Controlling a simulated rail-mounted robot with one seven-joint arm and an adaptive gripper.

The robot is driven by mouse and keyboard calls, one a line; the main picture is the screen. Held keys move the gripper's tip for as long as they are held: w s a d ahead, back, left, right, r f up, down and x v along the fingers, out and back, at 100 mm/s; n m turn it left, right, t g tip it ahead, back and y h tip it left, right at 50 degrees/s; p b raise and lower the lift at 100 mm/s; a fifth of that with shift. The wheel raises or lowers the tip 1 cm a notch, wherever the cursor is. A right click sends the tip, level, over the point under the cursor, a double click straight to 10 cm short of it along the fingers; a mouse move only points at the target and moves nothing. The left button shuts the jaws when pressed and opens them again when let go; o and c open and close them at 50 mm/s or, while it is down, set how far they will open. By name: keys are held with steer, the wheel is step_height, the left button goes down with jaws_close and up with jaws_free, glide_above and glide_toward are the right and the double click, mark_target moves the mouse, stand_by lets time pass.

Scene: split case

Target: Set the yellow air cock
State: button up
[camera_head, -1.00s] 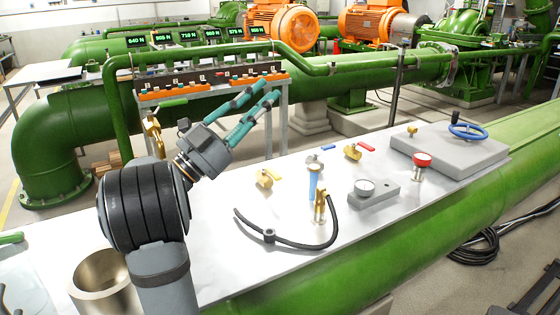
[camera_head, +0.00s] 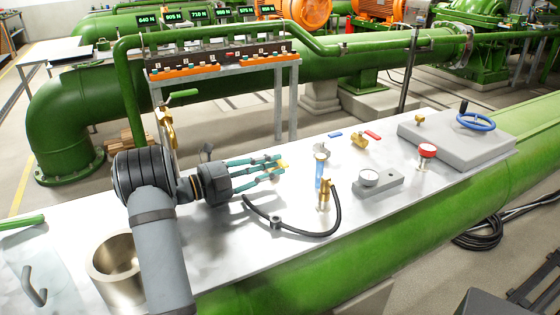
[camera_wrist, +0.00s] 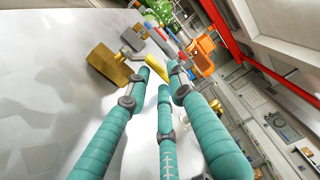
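The yellow air cock is partly hidden by my fingers in the head view. A bit of its yellow handle (camera_head: 284,167) shows near the fingertips. In the wrist view its brass body (camera_wrist: 105,65) is at upper left, and the yellow handle (camera_wrist: 156,74) shows between or just beyond the fingertips. My gripper (camera_head: 281,164) has teal fingers and reaches low over the panel from the left. In the wrist view the fingers (camera_wrist: 160,76) are apart, with a gap at the tips. I cannot tell whether they touch the handle.
Cocks with a blue handle (camera_head: 335,135) and a red handle (camera_head: 372,135) stand behind to the right. A blue-and-brass fitting (camera_head: 321,185), black hose (camera_head: 300,233) and gauge block (camera_head: 375,184) are to the right. A metal cup (camera_head: 117,265) stands at front left.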

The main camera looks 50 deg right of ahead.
steer(key=shift+x, duration=1.5)
steer(key=shift+c, duration=0.8)
steer(key=c, duration=0.4)
